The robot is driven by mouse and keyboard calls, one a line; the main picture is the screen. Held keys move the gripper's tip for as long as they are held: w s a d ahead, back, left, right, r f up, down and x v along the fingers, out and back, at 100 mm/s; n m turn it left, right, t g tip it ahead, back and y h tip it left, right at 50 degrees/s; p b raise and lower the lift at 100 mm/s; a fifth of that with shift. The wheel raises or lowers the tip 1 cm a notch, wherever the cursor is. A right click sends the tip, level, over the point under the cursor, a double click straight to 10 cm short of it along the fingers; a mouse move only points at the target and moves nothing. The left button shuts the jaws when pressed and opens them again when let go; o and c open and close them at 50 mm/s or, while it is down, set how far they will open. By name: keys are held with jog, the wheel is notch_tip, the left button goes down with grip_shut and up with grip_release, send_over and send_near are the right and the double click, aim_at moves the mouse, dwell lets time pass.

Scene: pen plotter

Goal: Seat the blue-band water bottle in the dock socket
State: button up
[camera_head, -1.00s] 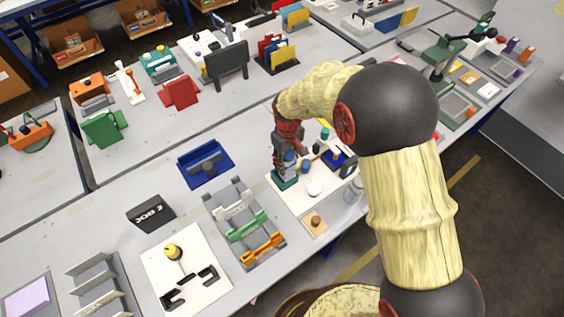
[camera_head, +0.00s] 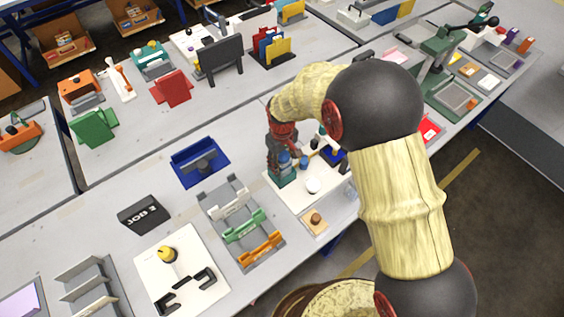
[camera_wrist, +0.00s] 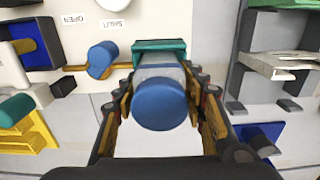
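The water bottle (camera_wrist: 160,104) shows end-on in the wrist view, with a blue round end toward the camera and a paler body behind it. My gripper (camera_wrist: 161,80) has a finger against each side of it. In the head view my gripper (camera_head: 281,162) points down at the teal dock (camera_head: 283,179). The teal dock also shows in the wrist view (camera_wrist: 159,45), just beyond the bottle. The bottle's far end and the socket opening are hidden, so I cannot tell how deep it sits.
A blue-handled valve (camera_wrist: 101,60) is close left of the gripper, near OPEN and SHUT labels. A white round piece (camera_head: 312,185) lies on the same white board. A grey rack with coloured brackets (camera_head: 243,226) and a blue tray (camera_head: 200,163) stand to the left.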

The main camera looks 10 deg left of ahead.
jog(key=shift+o, duration=1.4)
jog(key=shift+r, duration=0.1)
notch_tip(320, 180, up, 12)
jog(key=shift+r+p, duration=0.1)
jog(key=shift+p, duration=1.05)
